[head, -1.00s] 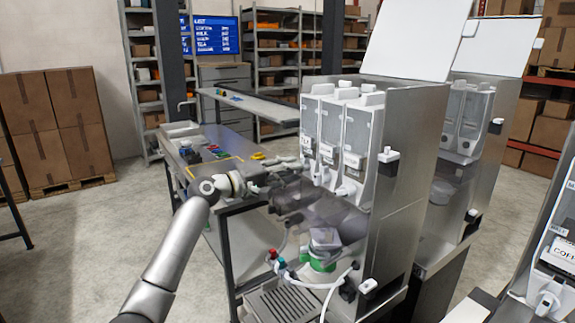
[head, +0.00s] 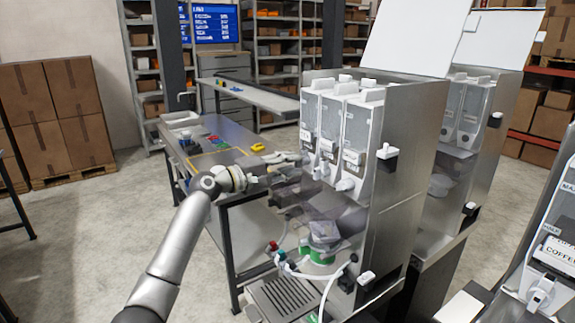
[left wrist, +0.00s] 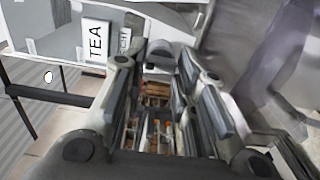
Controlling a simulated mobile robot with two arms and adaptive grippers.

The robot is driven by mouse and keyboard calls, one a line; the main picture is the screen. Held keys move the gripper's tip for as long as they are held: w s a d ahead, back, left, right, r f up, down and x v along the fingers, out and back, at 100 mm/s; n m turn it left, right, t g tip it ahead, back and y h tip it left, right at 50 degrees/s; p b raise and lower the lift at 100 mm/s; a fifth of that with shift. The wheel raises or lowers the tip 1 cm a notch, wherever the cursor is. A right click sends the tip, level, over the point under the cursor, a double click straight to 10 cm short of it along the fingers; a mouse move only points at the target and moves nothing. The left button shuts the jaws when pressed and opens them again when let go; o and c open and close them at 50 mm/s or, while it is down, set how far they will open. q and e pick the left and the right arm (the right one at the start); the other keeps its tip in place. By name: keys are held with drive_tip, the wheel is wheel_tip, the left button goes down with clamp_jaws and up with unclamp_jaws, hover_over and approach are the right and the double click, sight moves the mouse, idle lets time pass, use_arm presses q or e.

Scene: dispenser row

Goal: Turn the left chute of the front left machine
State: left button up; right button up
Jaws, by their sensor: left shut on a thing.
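The front left machine (head: 394,155) is a steel housing with a raised white lid and three clear canisters. My left gripper (head: 302,159) is at the lower front of the leftmost canister (head: 310,105). In the left wrist view, its fingers (left wrist: 163,62) flank a grey rounded piece, the left chute (left wrist: 159,54), and are shut on it. A TEA label (left wrist: 96,41) shows just beside it. The fingers largely hide the left chute in the head view. The middle chute (head: 322,169) and right chute (head: 347,184) are white and point downward. My right gripper is not in view.
Below the canisters are a green-based container (head: 322,250), hoses with coloured fittings and a drip grate (head: 284,297). A second machine (head: 450,170) stands behind, another at the right edge. A steel table (head: 210,152) with small items lies behind my left arm. Open floor lies left.

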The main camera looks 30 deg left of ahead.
use_arm(q)
drive_tip(key=o, duration=0.8)
drive_tip(key=shift+c, duration=0.2)
drive_tip(key=shift+w+d, duration=0.1)
drive_tip(key=shift+r, duration=0.1)
wheel_tip(320, 180, up, 10)
drive_tip(key=shift+f, duration=0.1)
drive_tip(key=b+v, duration=0.6)
drive_tip(key=v, duration=0.6)
drive_tip(key=shift+s, duration=0.2)
